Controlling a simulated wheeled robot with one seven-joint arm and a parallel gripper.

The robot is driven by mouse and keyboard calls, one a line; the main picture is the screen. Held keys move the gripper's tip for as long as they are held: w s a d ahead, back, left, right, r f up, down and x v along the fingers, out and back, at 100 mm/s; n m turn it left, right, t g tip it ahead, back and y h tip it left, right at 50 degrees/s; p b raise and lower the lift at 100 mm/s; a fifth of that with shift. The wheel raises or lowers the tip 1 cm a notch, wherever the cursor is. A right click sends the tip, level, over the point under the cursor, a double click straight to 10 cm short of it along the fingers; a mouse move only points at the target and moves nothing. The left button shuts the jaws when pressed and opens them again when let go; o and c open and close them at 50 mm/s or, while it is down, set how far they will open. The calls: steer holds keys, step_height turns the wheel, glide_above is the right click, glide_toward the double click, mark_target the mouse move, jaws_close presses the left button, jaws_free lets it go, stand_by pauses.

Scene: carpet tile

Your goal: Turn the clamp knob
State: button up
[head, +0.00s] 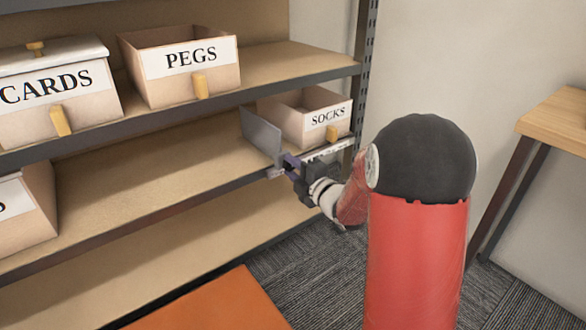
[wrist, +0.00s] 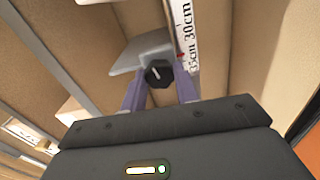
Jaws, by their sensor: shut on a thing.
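The clamp knob (wrist: 157,74) is black and faceted, with a white line on its face. It sits between the two purple fingers of my gripper (wrist: 160,83), which is shut on it. In the head view my gripper (head: 287,164) is at the front edge of the middle shelf and hides the knob. A grey upright plate (head: 262,135) stands just behind the gripper; its grey part (wrist: 143,50) also shows beside the knob in the wrist view. A white ruler strip (wrist: 187,38) with centimetre marks runs along the shelf edge, with a small red mark near the knob.
A SOCKS bin (head: 295,117) stands on the middle shelf, right of the plate. PEGS (head: 165,85) and CARDS (head: 70,112) bins stand on the shelf above. The middle shelf left of the plate is largely clear. A wooden table (head: 560,120) stands at the right.

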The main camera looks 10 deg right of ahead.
steer(key=o, duration=1)
steer(key=v, duration=0.8)
steer(key=shift+w, duration=0.1)
